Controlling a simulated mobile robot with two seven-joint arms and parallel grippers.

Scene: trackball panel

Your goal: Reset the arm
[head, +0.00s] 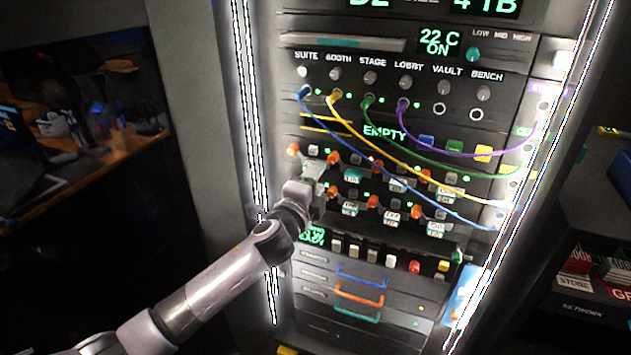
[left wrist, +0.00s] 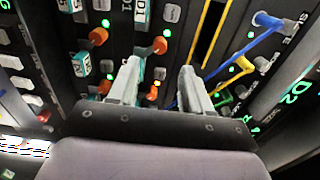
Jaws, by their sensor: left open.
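My left arm reaches in from the left in the head view. Its gripper (head: 312,172) is in front of the left part of the rack panel (head: 385,137), at the rows of orange-knobbed levers. In the left wrist view the two pale fingers of the left gripper (left wrist: 160,88) stand apart with nothing between them. An orange knob (left wrist: 160,45) shows just beyond the left finger. I cannot tell whether the fingers touch the panel. In the head view the gripper hides part of the lever rows. My right gripper is not in view.
Drawers with coloured handles (head: 360,300) are below. Lit strips edge the rack. A shelf with red and white boxes (head: 585,265) stands at right, a desk (head: 75,180) at far left.

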